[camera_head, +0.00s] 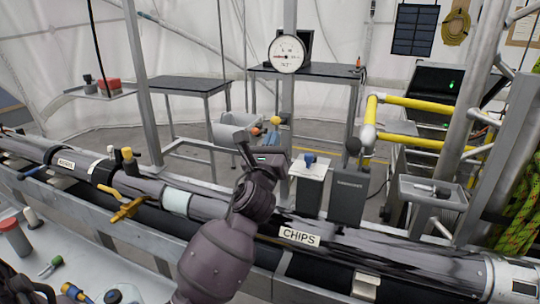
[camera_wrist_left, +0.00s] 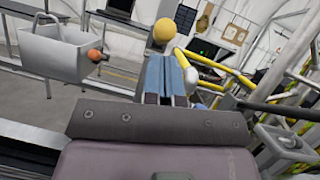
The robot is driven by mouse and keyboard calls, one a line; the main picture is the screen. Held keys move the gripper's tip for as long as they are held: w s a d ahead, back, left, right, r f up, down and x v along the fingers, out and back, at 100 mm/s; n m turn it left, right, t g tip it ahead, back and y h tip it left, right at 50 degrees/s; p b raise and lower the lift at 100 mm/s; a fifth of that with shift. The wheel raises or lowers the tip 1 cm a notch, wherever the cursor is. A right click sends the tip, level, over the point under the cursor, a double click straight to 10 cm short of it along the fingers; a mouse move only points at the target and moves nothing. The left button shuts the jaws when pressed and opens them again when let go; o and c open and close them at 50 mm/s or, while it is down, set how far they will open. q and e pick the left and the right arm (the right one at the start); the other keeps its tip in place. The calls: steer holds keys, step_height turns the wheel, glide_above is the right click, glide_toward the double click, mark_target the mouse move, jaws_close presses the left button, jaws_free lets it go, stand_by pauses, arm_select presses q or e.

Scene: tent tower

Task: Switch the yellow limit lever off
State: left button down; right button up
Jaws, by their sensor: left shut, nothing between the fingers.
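A yellow ball knob (camera_head: 276,120), which looks like the end of the yellow limit lever, shows just beyond my left gripper (camera_head: 268,140). In the left wrist view the yellow knob (camera_wrist_left: 164,29) sits right at the tips of the left gripper's blue-grey fingers (camera_wrist_left: 165,75). The fingers are shut together with nothing between them. I cannot tell whether they touch the knob. The lever's shaft and base are hidden behind the gripper, so its position cannot be told. My right gripper is not in view.
A grey box (camera_head: 235,132) with an orange knob (camera_head: 256,131) stands left of the yellow knob. A long dark pipe marked CHIPS (camera_head: 299,237) runs across the front. Yellow pipes (camera_head: 415,104) and a grey post (camera_head: 466,120) stand to the right. A round gauge (camera_head: 286,54) is behind.

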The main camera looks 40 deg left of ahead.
arm_select(q)
steer(key=shift+w+a+r, duration=0.15)
steer(key=shift+w+r, duration=0.05)
steer(key=shift+r, duration=0.35)
